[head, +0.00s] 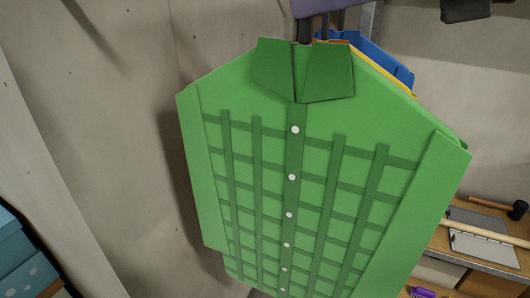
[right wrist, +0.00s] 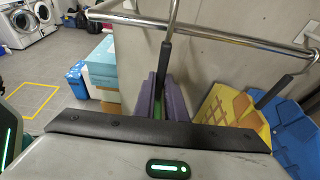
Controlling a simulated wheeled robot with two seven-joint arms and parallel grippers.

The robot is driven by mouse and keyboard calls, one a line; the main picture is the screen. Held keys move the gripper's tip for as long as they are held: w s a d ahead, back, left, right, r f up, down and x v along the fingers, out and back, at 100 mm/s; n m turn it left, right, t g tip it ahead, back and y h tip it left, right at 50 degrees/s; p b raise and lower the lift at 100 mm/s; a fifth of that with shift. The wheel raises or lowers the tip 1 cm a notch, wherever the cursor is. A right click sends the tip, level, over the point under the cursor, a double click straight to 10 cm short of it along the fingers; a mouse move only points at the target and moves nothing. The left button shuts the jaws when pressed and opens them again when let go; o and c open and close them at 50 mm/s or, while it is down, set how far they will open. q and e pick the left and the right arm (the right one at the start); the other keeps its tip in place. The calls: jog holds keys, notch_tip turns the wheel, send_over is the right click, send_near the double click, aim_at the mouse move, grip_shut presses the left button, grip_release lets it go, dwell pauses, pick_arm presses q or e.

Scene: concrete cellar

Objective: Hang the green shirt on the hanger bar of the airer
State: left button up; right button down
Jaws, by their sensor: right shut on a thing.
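The green shirt (head: 315,190) fills the middle of the head view, upright and slightly tilted, with a dark green collar, plaid stripes and white buttons. My right gripper (head: 322,8) is at the top edge, just above the collar. In the right wrist view its purple fingers (right wrist: 161,100) are shut on the shirt's hanger (right wrist: 166,60); only a sliver of green shows between them. The hanger's hook rises in front of or over the airer's metal bar (right wrist: 225,38); I cannot tell whether it rests on it. My left gripper is not in view.
A yellow shirt (right wrist: 233,107) and a blue shirt (right wrist: 295,135) hang to the right, close behind the green one. A concrete wall (head: 110,90) stands behind. Blue boxes (head: 20,250) are at lower left. A wooden bench (head: 480,255) with a mallet (head: 516,210) is at right.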

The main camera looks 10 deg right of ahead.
aim_at(371, 67)
jog(key=shift+s+d+b, duration=0.4)
jog(key=shift+s+d, duration=0.35)
jog(key=shift+d, duration=0.35)
jog(key=shift+s+d+b, duration=0.35)
jog(key=shift+s+d, duration=0.4)
jog(key=shift+d, duration=0.35)
